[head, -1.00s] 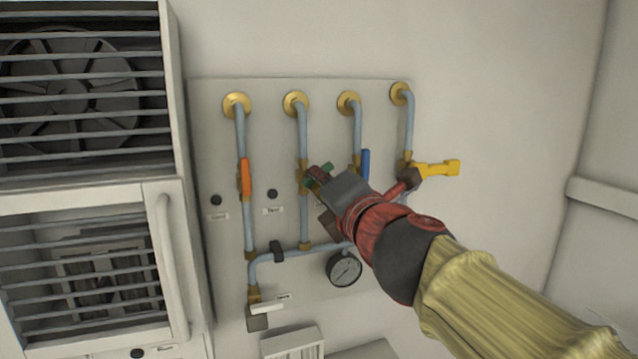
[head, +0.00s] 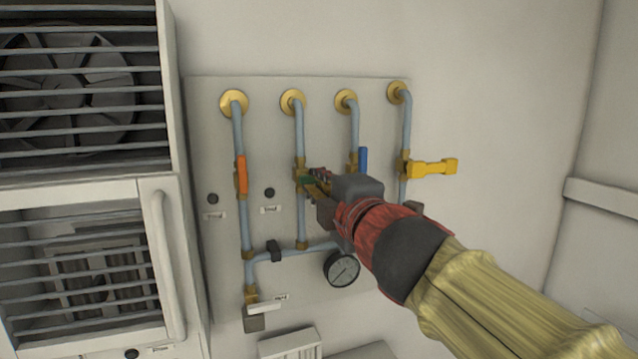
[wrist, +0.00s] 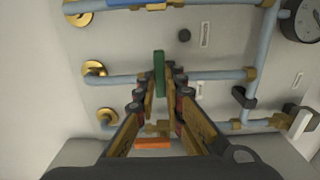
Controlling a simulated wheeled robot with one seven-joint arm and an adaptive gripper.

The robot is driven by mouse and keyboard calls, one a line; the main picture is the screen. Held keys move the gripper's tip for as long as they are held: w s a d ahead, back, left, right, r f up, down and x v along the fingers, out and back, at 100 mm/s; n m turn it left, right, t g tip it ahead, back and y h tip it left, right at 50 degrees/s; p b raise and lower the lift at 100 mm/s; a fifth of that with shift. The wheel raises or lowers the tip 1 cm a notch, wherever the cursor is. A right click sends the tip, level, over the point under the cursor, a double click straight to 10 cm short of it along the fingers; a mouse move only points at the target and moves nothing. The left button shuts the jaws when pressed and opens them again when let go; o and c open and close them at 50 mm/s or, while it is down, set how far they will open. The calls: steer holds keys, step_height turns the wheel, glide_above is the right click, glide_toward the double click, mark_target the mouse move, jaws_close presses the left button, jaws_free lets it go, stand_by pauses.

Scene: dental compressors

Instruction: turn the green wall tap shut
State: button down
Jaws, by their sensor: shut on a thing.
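The green tap handle (head: 307,182) sits on the second pipe from the left on the wall panel. My gripper (head: 318,181) comes in from the lower right, shut on this handle and hiding part of it. In the wrist view the green handle (wrist: 158,66) stands between the two fingertips (wrist: 163,90), crosswise to its blue-grey pipe (wrist: 215,76). In the head view it points right and slightly down from the pipe. The brass valve body is partly covered by the fingers.
An orange handle (head: 242,175) lies along the left pipe, and a blue handle (head: 363,160) along the third. A yellow handle (head: 433,168) sticks out right. A pressure gauge (head: 342,268) hangs below my gripper.

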stand_by(0.3)
steer(key=c, duration=2)
jaws_free()
steer(key=shift+o, duration=0.6)
steer(key=shift+s, duration=0.1)
steer(key=v, duration=1.1)
steer(key=shift+s, duration=0.35)
steer(key=shift+d, duration=0.15)
